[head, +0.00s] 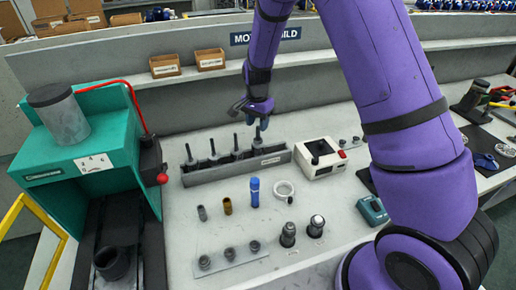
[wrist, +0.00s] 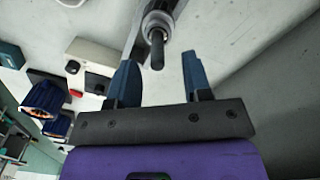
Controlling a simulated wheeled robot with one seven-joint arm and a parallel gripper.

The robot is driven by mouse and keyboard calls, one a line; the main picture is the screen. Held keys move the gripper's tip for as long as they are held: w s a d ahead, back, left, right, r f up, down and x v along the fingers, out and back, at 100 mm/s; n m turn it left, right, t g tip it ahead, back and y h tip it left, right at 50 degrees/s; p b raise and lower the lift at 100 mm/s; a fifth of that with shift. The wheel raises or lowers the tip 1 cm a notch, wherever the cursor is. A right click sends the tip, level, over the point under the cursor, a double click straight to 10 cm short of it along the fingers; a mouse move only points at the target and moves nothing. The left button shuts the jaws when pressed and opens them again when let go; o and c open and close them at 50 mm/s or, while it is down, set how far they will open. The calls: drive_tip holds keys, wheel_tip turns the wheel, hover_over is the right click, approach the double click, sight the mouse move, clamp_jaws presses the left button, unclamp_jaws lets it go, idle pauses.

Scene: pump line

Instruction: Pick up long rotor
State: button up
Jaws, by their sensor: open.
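Several rotors with dark upright shafts stand in a long grey rack (head: 230,174) on the bench in the head view. The rightmost rotor (head: 257,138) is under my gripper (head: 260,108), partly hidden by it; I cannot tell its length against the others. In the wrist view my gripper (wrist: 159,64) is open, its two blue fingers apart. The dark shaft of that rotor (wrist: 157,52) shows between the fingertips, with a round grey collar (wrist: 157,24) behind it. I see no contact between the fingers and the shaft.
A green press (head: 75,150) with a red lever stands at the left. A white box device (head: 322,160) sits just right of the rack. A blue cylinder (head: 254,192), a white ring (head: 284,190) and small metal parts stand in front. A shelf with cardboard bins (head: 165,67) runs behind.

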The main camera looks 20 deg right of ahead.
sight(258, 133)
wheel_tip(258, 133, down, 5)
drive_tip(key=shift+d+r, duration=0.1)
drive_tip(key=shift+r, duration=0.05)
clamp_jaws()
